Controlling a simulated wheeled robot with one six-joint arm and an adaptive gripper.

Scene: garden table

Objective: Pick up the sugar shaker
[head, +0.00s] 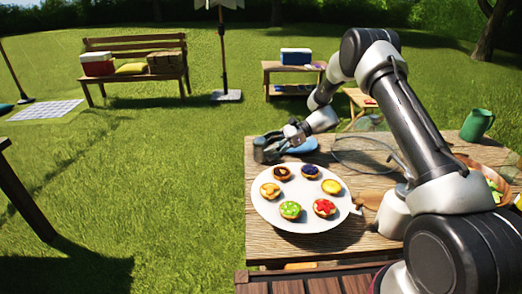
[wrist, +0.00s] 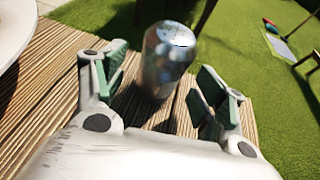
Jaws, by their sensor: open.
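The sugar shaker appears to be the shiny metal cylinder (wrist: 168,52) in the wrist view, standing upright on the wooden table near its edge. My gripper (wrist: 160,78) is open, with one green-padded finger to the left of the shaker and one to the right. Gaps show on both sides, and I see no contact. In the head view my gripper (head: 270,149) is low at the table's far left corner, behind the plate of tarts. I cannot make out the shaker apart from the gripper there.
A white plate (head: 262,206) with several tarts lies on the wooden table (head: 350,242), close to my gripper. A blue item (head: 302,145), a clear round dome (head: 364,155) and a green mug (head: 477,124) stand farther right. Grass lies beyond the table's left edge.

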